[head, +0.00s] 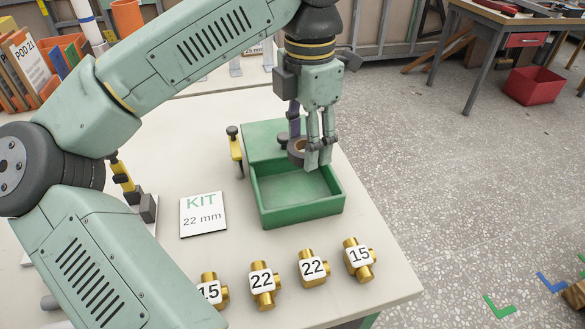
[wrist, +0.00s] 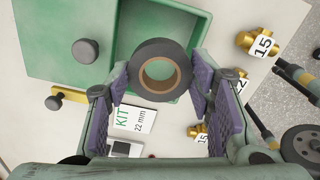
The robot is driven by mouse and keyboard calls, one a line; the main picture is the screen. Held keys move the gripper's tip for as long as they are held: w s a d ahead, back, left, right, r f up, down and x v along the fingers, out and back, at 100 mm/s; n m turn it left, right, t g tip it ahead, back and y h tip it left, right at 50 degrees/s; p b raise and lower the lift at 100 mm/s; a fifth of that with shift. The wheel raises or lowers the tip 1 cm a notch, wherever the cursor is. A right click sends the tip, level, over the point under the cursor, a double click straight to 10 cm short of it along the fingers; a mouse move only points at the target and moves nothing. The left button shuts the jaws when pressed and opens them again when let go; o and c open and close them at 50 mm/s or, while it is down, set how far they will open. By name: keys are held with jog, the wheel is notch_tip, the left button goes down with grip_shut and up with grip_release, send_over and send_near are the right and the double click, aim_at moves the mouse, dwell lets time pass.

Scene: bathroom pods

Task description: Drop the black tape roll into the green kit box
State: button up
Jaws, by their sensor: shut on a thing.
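The green kit box (head: 272,205) stands on the pale table, its front compartment open and looking empty. The black tape roll (wrist: 139,71), with its tan core, is in my gripper (wrist: 160,82), gripped between the two purple pads. In the head view the tape roll (head: 296,151) is partly hidden by the fingers of my gripper (head: 312,162). My gripper points down over the back part of the open compartment. The roll appears to be above the box. In the wrist view the green box (wrist: 70,38) lies beyond the roll.
A KIT 22 mm card (head: 203,215) lies left of the box. Several brass fittings (head: 262,285) marked 15 or 22 stand along the front. A dark knob (wrist: 85,51) is on the box's covered part.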

jog(key=b, duration=0.4)
send_over(304, 196)
jog(key=shift+f, duration=3)
jog(key=o, duration=1.1)
jog(key=shift+r, duration=0.1)
notch_tip(304, 196, up, 12)
